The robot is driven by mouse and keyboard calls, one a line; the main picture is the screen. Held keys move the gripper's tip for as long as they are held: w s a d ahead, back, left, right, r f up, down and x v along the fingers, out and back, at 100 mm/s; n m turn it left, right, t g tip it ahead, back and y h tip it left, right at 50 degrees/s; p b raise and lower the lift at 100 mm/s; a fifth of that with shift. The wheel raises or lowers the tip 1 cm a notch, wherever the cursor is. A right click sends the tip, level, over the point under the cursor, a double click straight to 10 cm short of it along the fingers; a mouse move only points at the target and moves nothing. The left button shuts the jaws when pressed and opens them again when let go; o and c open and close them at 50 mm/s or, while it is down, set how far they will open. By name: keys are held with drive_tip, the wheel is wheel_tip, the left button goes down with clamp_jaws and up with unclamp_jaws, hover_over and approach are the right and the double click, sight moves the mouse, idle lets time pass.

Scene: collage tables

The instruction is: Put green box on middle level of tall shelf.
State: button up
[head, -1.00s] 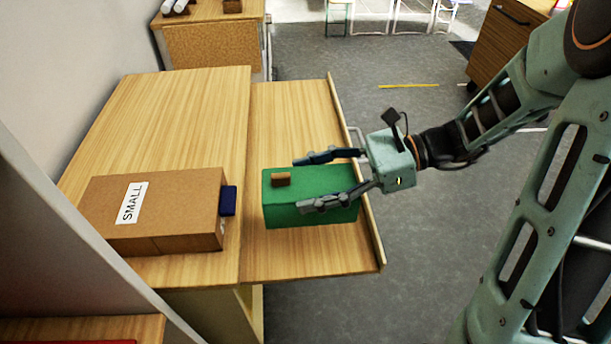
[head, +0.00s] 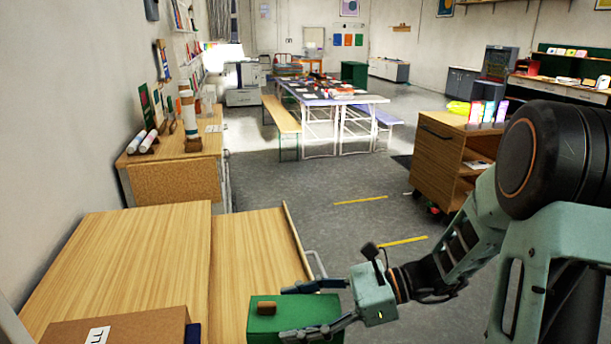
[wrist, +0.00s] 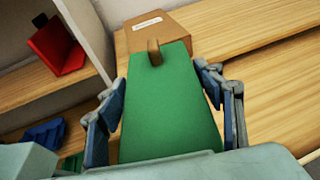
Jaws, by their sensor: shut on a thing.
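The green box (head: 262,328), with a small brown tab on it, is at the bottom of the head view, over the wooden table (head: 140,262). My gripper (head: 285,313) is shut on it, one finger along each side. The wrist view shows the box (wrist: 168,115) between the fingers; I cannot tell whether it touches the table. A shelf unit, probably the tall shelf (wrist: 45,98), shows at the left of the wrist view. A red object (wrist: 57,47) stands on one board, and blue and green objects lie lower. Its full height is out of view.
A brown cardboard box (head: 130,328) with a white label lies on the table, left of the green box. A side cabinet (head: 175,180) stands behind the table. A wooden cart (head: 440,160) stands at the right. Grey floor (head: 340,215) between them is open.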

drive_tip(key=w+d+f+m+t+h, duration=0.3)
drive_tip(key=w+d+m+t, duration=0.7)
drive_tip(key=d, duration=0.6)
wheel_tip(320, 180, up, 6)
drive_tip(key=w+n+p, duration=0.1)
drive_tip(key=n+p, duration=0.1)
drive_tip(key=p, duration=1.1)
drive_tip(key=shift+r, duration=0.2)
drive_tip(key=shift+g, duration=0.3)
